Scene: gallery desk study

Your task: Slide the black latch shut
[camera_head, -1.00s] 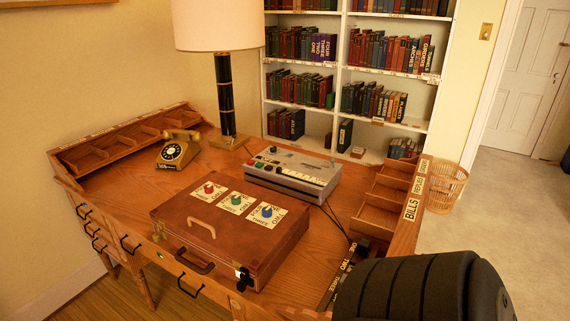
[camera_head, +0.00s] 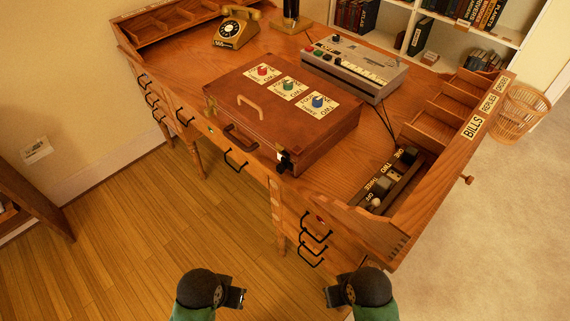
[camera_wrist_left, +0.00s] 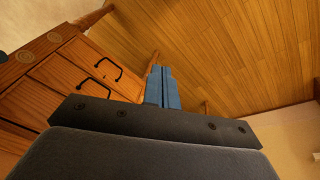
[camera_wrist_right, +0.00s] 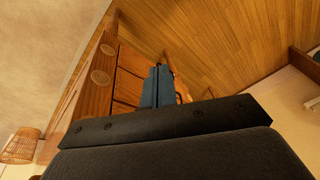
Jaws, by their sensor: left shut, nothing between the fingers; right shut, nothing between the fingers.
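A brown leather case (camera_head: 250,91) lies closed on the wooden desk. The black latch (camera_head: 286,164) sits at the right end of the case's front face, beside a small white plate. It is too small to tell how far it is slid. My left gripper (camera_head: 241,297) and right gripper (camera_head: 328,296) are low in front of the desk, well apart from the case. Both are shut and empty. The shut fingers also show in the left wrist view (camera_wrist_left: 162,88) and the right wrist view (camera_wrist_right: 158,88). Neither wrist view shows the latch.
On the case lid are a tan handle (camera_head: 250,106) and red, green and blue knobs on cards. A grey machine (camera_head: 354,66) stands behind it, a telephone (camera_head: 236,27) at back left. Drawers with black handles (camera_head: 315,228) face me. A switch tray (camera_head: 388,184) lies at right.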

